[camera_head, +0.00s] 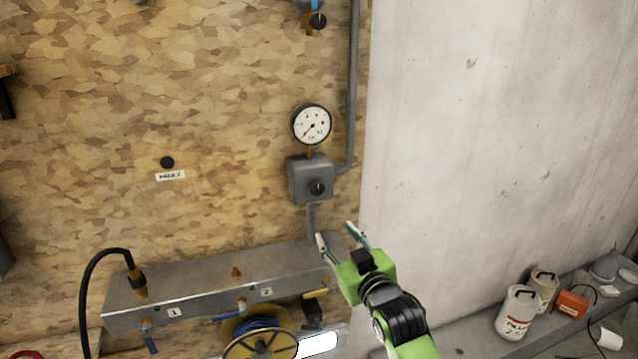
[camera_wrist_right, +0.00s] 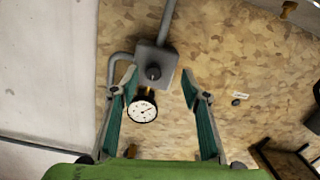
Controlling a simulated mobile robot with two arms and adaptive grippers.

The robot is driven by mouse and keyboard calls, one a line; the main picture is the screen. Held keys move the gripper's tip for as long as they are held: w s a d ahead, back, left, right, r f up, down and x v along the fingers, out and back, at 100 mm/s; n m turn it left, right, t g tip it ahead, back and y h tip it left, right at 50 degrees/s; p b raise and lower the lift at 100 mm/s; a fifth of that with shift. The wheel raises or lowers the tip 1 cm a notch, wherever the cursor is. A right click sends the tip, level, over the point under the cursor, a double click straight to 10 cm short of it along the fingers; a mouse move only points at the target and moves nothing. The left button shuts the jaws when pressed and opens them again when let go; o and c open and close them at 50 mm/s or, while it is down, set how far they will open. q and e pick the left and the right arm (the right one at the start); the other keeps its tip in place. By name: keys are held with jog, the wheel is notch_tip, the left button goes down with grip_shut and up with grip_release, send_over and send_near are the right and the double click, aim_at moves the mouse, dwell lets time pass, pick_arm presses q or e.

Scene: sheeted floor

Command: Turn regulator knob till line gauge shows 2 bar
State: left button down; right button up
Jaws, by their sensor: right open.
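The regulator (camera_head: 310,180) is a grey box on the chipboard wall with a black knob (camera_head: 317,187) on its front. The round white line gauge (camera_head: 312,125) sits above it on a brass stem; its red needle points to the lower left, and the figures are too small to read. My right gripper (camera_head: 338,236) is open and empty, below and in front of the regulator, apart from the knob. The right wrist view shows the knob (camera_wrist_right: 153,72) and gauge (camera_wrist_right: 143,107) between the spread fingers, farther off. My left gripper is not in view.
A grey manifold (camera_head: 205,290) with numbered outlets, valves and a black hose stands out below. A grey pipe (camera_head: 354,90) runs up beside the gauge. Canisters (camera_head: 518,312) and a red box (camera_head: 571,304) stand on a ledge at right.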

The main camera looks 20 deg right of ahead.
aim_at(318, 190)
notch_tip(318, 190, up, 5)
jog(key=shift+t, duration=0.4)
jog(key=w+p, duration=0.4)
jog(key=w, duration=0.7)
jog(key=shift+w+a, duration=0.15)
jog(key=shift+w+f+p, duration=0.15)
jog(key=shift+w+p, duration=0.15)
jog(key=shift+w, duration=0.6)
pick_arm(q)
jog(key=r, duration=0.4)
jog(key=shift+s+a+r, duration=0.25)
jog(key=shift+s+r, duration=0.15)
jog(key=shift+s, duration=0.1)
pick_arm(e)
jog(key=c, duration=1.1)
